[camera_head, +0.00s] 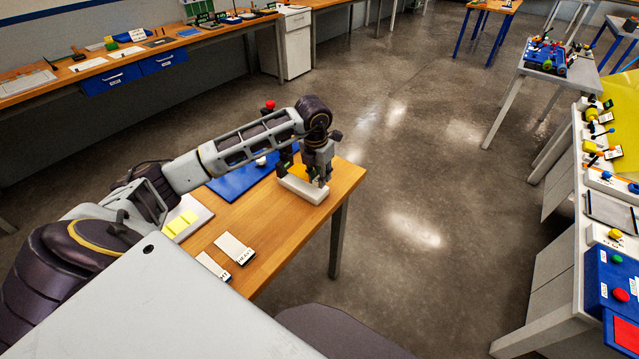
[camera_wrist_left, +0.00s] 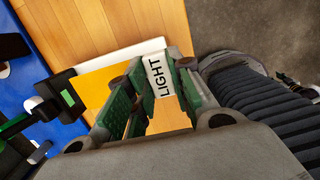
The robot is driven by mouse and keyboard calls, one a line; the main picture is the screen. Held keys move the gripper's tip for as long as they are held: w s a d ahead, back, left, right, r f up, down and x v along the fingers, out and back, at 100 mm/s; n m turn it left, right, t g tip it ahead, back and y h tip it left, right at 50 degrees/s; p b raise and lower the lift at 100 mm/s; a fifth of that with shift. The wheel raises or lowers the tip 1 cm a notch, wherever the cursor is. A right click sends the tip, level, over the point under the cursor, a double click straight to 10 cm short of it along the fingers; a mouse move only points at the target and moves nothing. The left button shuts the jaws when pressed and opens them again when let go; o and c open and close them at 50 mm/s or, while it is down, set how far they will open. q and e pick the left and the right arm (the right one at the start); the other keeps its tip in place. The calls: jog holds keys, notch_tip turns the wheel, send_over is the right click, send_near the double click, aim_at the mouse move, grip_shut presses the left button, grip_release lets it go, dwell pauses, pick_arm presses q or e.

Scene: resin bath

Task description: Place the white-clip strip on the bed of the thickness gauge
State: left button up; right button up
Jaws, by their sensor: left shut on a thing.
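My left gripper (camera_head: 318,180) is over the right end of the wooden table. In the left wrist view its green-padded fingers (camera_wrist_left: 158,95) are shut on the white clip (camera_wrist_left: 160,76), which reads LIGHT. A yellow strip (camera_wrist_left: 108,84) runs left from the clip, over the white bed of the thickness gauge (camera_wrist_left: 80,72). The gauge's white base (camera_head: 302,191) also shows in the head view under the gripper. I cannot tell whether the strip touches the bed. A black gauge part (camera_wrist_left: 62,88) with a green patch is at the strip's left. My right gripper is not in view.
A blue mat (camera_head: 240,180) lies behind on the table (camera_head: 275,225). A tray (camera_head: 202,211) with yellow pieces is at the left. Two white labelled cards, one reading HEAVY (camera_head: 234,247), lie near the front. The table's right edge is close to the gauge.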

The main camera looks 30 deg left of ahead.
pick_arm(q)
jog(key=shift+f, duration=0.2)
jog(key=shift+f+p, duration=0.3)
jog(key=shift+f, duration=1.45)
jog(key=shift+f, duration=0.15)
jog(key=o, duration=0.8)
jog(key=shift+o, duration=0.5)
jog(key=shift+r, duration=0.2)
